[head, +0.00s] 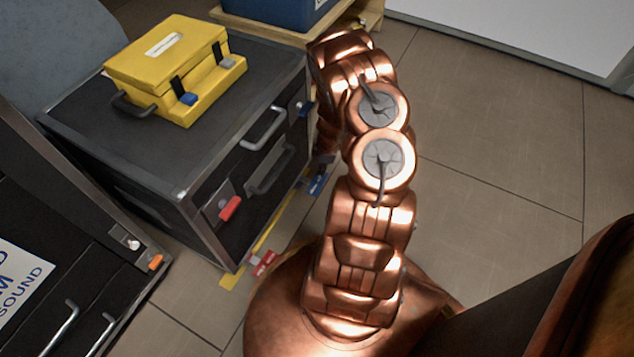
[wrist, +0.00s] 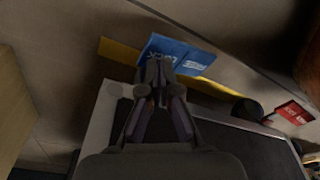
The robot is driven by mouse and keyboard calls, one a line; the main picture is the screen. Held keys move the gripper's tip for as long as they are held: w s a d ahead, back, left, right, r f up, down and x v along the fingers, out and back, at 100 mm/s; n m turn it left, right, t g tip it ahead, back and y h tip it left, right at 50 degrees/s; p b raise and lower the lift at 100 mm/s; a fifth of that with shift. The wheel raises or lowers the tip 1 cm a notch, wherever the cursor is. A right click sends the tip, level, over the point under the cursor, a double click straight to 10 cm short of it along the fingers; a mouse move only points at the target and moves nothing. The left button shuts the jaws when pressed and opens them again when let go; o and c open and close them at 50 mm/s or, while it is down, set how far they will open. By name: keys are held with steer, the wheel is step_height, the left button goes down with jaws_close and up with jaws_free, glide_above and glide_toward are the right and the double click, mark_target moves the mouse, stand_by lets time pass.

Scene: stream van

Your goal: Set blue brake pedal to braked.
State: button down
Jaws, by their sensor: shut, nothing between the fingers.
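My gripper (wrist: 157,72) is shut and empty. In the wrist view its fingertips overlap the lower edge of a flat blue piece with white lettering (wrist: 182,52), low beside the black case. I cannot tell whether they touch it. The same blue piece shows in the head view (head: 318,184), near the floor by the case's far front corner, below my arm. No separate blue pedal can be made out; the fingers and arm cover part of this spot, so its position cannot be read.
The black case (head: 130,160) carries a yellow box (head: 172,68). Floor right of my arm is clear.

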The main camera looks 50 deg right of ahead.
steer(key=shift+f+b, duration=0.95)
steer(key=shift+f, duration=0.3)
stand_by(0.8)
steer(key=shift+r, duration=0.15)
steer(key=shift+r+p, duration=1.05)
steer(key=shift+r, duration=2.35)
